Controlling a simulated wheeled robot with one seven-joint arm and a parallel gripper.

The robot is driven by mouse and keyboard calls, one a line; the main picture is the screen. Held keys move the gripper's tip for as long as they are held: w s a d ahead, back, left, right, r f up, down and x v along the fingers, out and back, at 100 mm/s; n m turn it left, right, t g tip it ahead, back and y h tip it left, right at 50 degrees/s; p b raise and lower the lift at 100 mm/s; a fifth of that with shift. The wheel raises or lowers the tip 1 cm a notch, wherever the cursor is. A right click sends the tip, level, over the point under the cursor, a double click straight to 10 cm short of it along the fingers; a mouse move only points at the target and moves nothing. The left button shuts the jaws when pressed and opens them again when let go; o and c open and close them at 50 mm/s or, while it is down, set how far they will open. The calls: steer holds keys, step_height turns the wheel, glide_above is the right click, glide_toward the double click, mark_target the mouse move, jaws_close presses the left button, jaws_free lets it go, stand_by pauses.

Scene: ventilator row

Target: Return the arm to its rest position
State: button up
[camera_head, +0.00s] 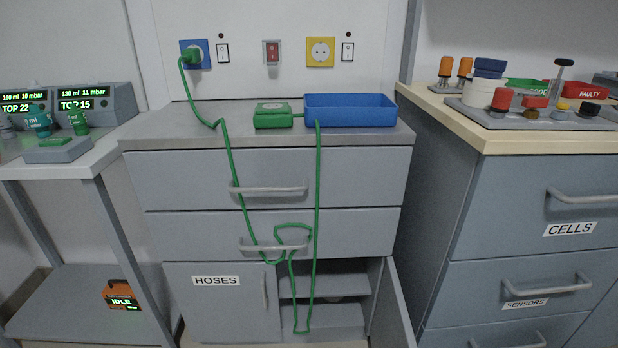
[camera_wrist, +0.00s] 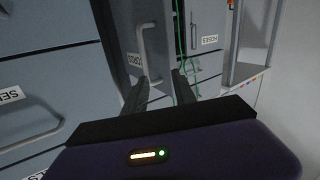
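My gripper (camera_wrist: 160,86) shows in the wrist view, its two dark fingers apart with nothing seen between them. It points toward grey cabinet fronts, with a door handle (camera_wrist: 144,48) beyond the fingertips. The arm and gripper are not in the head view. How far the fingers are from the cabinets cannot be told.
A green cable (camera_head: 317,200) hangs down the middle cabinet from a blue socket (camera_head: 194,54). The lower right door (camera_head: 391,308) stands open. A blue tray (camera_head: 350,111) is on top. The right counter (camera_head: 487,137) holds several items.

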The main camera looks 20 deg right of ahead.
steer(key=s+a+r+m+g+h, duration=0.2)
steer(key=s+a+r+m+h, duration=0.2)
steer(key=s+a+r, duration=1.05)
step_height(320, 180, up, 33)
steer(key=p, duration=3.4)
steer(key=shift+s+r, duration=0.15)
steer(key=shift+s, duration=0.2)
steer(key=shift+d, duration=0.1)
